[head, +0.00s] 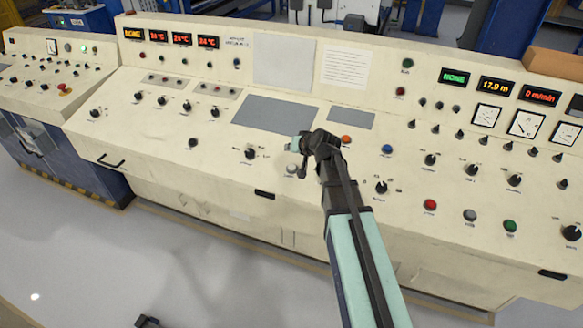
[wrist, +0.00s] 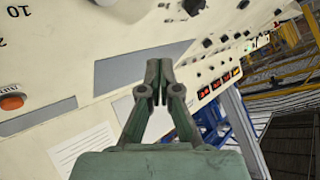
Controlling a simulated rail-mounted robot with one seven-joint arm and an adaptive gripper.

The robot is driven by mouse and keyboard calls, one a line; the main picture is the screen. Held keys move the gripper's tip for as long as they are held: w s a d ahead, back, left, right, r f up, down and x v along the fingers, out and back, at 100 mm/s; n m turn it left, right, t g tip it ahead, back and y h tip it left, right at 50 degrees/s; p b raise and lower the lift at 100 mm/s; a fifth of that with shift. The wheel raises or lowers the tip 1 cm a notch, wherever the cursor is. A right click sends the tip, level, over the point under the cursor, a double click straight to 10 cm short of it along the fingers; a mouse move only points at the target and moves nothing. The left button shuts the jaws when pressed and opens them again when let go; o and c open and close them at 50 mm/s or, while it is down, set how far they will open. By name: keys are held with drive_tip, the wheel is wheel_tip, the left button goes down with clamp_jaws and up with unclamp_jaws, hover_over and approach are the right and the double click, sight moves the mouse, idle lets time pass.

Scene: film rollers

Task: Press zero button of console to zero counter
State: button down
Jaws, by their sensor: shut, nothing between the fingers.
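The console (head: 225,100) is a long cream desk with a sloping face of knobs, buttons and displays. A yellow display reading 17.9 m (head: 497,85) sits on its right upper panel. The zero button's label is too small to read, so I cannot tell which button it is. An orange button (head: 346,139) and a blue button (head: 387,149) lie right of my gripper; a pale button (head: 291,169) is close by it. My gripper (wrist: 158,68) is shut and empty, its fingertips against the view of a dark grey panel (wrist: 125,75). Contact with the console cannot be told.
Red (head: 430,205), grey (head: 470,215) and green (head: 510,226) buttons line the lower right face. Several knobs stick up around them. Two dark flat panels lie behind my gripper. The floor (head: 170,260) in front is mostly clear.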

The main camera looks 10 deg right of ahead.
drive_tip(key=shift+f, duration=0.15)
drive_tip(key=b, duration=0.4)
hover_over(292, 169)
drive_tip(key=f, duration=0.7)
drive_tip(key=shift+s+f, duration=0.15)
drive_tip(key=shift+s, duration=0.05)
drive_tip(key=shift+w+f, duration=0.15)
drive_tip(key=shift+f, duration=0.4)
drive_tip(key=shift+f+b, duration=0.1)
drive_tip(key=shift+b, duration=0.3)
drive_tip(key=shift+f+b, duration=0.3)
drive_tip(key=shift+b, duration=0.15)
drive_tip(key=shift+w+d+f+b, duration=0.1)
drive_tip(key=shift+w+f+b, duration=0.05)
drive_tip(key=shift+f+b, duration=0.35)
idle(0.7)
drive_tip(key=shift+r, duration=0.15)
drive_tip(key=shift+s+r, duration=0.2)
drive_tip(key=shift+r, duration=0.6)
drive_tip(key=shift+p, duration=0.3)
